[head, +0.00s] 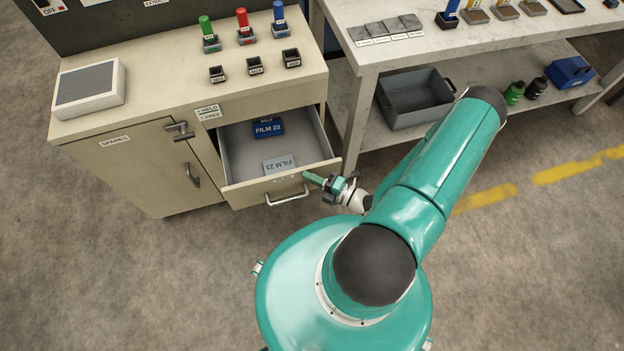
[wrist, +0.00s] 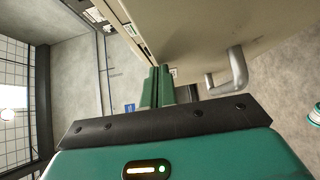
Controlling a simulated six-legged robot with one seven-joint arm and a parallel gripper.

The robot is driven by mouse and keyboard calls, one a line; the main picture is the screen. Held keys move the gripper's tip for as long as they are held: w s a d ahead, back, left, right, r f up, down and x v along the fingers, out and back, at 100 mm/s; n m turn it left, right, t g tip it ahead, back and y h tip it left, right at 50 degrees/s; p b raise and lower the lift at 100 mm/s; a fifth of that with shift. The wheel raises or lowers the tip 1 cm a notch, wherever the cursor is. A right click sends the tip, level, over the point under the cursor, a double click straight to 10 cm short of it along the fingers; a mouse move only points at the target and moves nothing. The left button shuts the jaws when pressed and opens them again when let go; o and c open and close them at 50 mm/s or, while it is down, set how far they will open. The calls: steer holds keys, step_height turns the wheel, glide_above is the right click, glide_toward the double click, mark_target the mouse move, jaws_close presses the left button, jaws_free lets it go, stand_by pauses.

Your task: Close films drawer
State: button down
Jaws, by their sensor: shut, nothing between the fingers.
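The films drawer (head: 240,178) of the beige cabinet stands open in the head view. A blue box marked FILM 22 (head: 268,128) and a grey one marked FILM 21 (head: 279,164) lie in it. Its front carries a metal bar handle (head: 288,198), which also shows in the wrist view (wrist: 236,70). My gripper (head: 308,179) is shut and empty at the right end of the drawer front. In the wrist view its green fingers (wrist: 157,88) are together beside the drawer front, away from the handle. Whether they touch the front cannot be told.
A latch lever (head: 179,130) sits left of the drawer, near HOLD and FREE labels (head: 207,112). A cabinet door marked SPARES (head: 140,165) is shut. A white bench (head: 450,50) with a grey bin (head: 415,100) stands right. The floor before the drawer is clear.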

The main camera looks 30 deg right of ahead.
steer(key=w+d, duration=0.2)
steer(key=w, duration=0.7)
steer(key=w+d, duration=0.3)
steer(key=w, duration=0.7)
